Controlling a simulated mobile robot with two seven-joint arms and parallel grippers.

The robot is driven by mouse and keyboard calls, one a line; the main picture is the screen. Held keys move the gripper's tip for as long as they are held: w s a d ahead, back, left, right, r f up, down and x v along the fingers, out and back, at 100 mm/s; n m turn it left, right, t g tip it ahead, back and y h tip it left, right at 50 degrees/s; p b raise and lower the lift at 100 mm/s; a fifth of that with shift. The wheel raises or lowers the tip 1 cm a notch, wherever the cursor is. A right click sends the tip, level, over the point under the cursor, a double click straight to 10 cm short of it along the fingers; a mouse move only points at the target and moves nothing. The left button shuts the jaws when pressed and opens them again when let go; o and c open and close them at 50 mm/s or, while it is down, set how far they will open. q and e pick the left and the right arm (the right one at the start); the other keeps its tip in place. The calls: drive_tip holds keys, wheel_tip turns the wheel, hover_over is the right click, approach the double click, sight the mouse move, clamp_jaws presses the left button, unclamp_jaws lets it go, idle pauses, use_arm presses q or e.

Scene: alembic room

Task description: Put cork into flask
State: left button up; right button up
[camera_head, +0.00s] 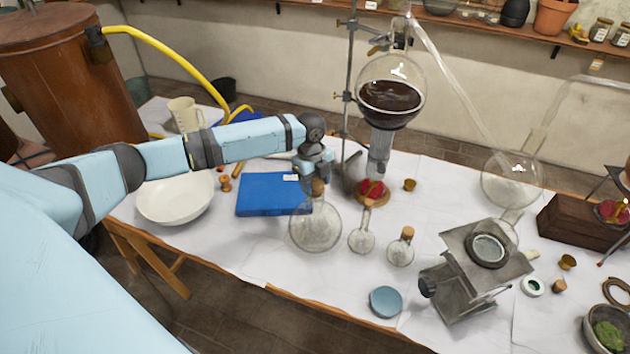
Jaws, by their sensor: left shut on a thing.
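My left gripper (317,178) points down over the large round clear flask (315,232) near the table's front edge. It is shut on a brown cork (318,187), which is at the top of that flask's neck. I cannot tell whether the cork is seated in the neck or just above it, as the gripper covers part of it. A small flask (362,240) to the right shows an open neck. Another small flask (400,252) beside it has a cork in its neck. My right gripper is not in view.
A blue book (262,196) and a white bowl (175,200) lie left of the flask. Behind stands a distillation flask (391,92) with dark liquid on a metal stand. A metal jack stand (465,290) is at right. A blue disc (386,302) lies at the front.

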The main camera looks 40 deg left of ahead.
sight(317, 185)
use_arm(q)
drive_tip(key=shift+f, duration=0.1)
idle(0.3)
drive_tip(key=o, duration=1.3)
drive_tip(key=shift+r+p, duration=1.3)
drive_tip(key=shift+r, duration=2.25)
